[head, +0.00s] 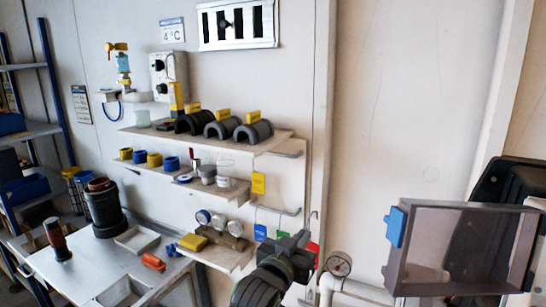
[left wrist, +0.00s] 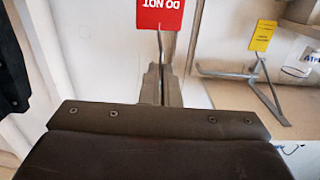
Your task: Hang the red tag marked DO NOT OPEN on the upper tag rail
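The red tag (head: 313,252) is beside the fingers of my left gripper (head: 300,240), with a thin hooked wire rising above it. In the left wrist view the red tag (left wrist: 160,16) shows "DO NOT" upside down, and its wire runs to the fingers of my left gripper (left wrist: 160,82), which look shut on it. The upper tag rail (head: 285,154) sticks out from the wall under the shelf end, up and left of the gripper. A yellow tag (head: 258,183) hangs below it. The tag is apart from the rail. My right gripper is not in view.
A lower rail (head: 285,210) lies just above the gripper, with a blue tag (head: 260,232) and green tag near it. Shelves (head: 145,135) with parts fill the left. A gauge (head: 339,264) and a framed grey panel (head: 465,250) stand to the right. The wall between is bare.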

